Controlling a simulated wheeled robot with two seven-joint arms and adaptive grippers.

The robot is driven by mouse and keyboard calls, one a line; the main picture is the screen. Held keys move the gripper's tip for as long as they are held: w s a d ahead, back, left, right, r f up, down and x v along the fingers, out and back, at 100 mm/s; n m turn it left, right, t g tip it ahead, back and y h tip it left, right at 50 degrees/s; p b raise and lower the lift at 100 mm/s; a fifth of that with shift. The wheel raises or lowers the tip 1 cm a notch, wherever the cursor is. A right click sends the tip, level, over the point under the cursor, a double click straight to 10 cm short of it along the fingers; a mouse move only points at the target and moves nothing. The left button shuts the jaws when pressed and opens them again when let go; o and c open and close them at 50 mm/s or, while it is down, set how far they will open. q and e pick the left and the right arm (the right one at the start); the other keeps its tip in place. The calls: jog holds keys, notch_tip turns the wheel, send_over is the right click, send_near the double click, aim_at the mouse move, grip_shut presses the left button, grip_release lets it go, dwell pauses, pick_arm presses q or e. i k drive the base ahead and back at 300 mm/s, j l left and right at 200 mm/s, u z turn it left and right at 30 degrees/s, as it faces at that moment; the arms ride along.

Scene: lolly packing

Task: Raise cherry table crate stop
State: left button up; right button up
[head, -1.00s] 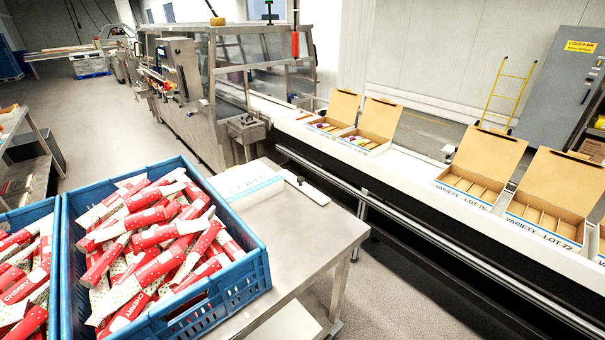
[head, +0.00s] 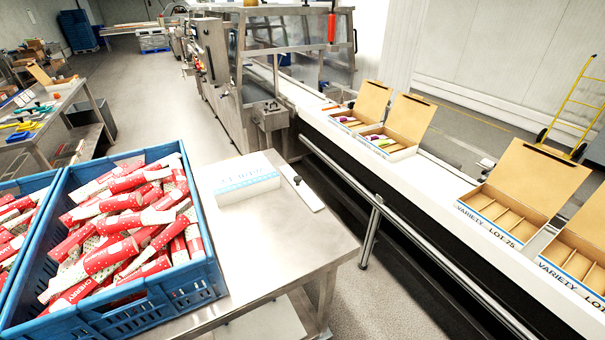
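A blue crate (head: 208,283) full of red and white CHERRY wrapped lollies (head: 125,225) stands on a steel table (head: 262,262) at the lower left. A flat white plate with a dark knob (head: 302,193) lies at the table's far right edge, apart from the crate. It looks like the crate stop and appears flat, level with the tabletop. A white box with blue lettering (head: 248,180) sits between crate and plate. Neither of my grippers is in the head view.
A second blue crate (head: 22,187) of the same lollies is at the left edge. A conveyor (head: 420,185) with open VARIETY boxes (head: 497,216) runs along the right, past a gap. Bare tabletop lies right of the crate.

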aim_at(296, 180)
jog(key=i+l+u, duration=0.15)
jog(key=l, duration=0.4)
jog(key=l+u, duration=0.15)
jog(key=l, duration=0.4)
jog(key=i+l+u, duration=0.2)
jog(key=l, duration=0.4)
jog(key=k, duration=0.05)
